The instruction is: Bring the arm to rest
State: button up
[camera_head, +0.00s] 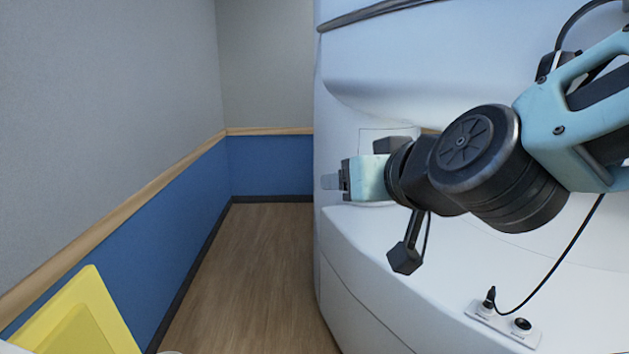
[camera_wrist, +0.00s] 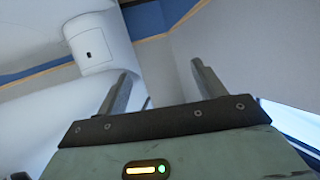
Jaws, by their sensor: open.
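My gripper (camera_head: 331,182) points left in the head view, in front of the white magnet housing (camera_head: 450,60). My arm reaches in from the right edge, bent at a dark round joint. In the wrist view my gripper (camera_wrist: 157,88) has its two fingers well apart, with nothing between them. The gripper is open and empty. Beyond the fingers the wrist view shows white housing and wall.
A narrow wooden floor (camera_head: 250,270) runs clear between the magnet and the grey and blue wall (camera_head: 160,230). A socket plate (camera_head: 503,322) with a plugged-in black cable (camera_head: 560,262) sits on the magnet's lower ledge. A yellow object (camera_head: 75,320) is at the lower left.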

jog(key=s+f+n+g, duration=0.4)
jog(key=s+f+g, duration=0.4)
jog(key=s+f, duration=0.5)
jog(key=s+d+f+g+h+b, duration=0.1)
jog(key=s+d+f+g+h, duration=0.3)
jog(key=s+d+f, duration=0.3)
jog(key=shift+s+d+n+g, duration=0.3)
jog(key=shift+s+d+g, duration=0.1)
jog(key=shift+s, duration=0.35)
jog(key=shift+a, duration=0.1)
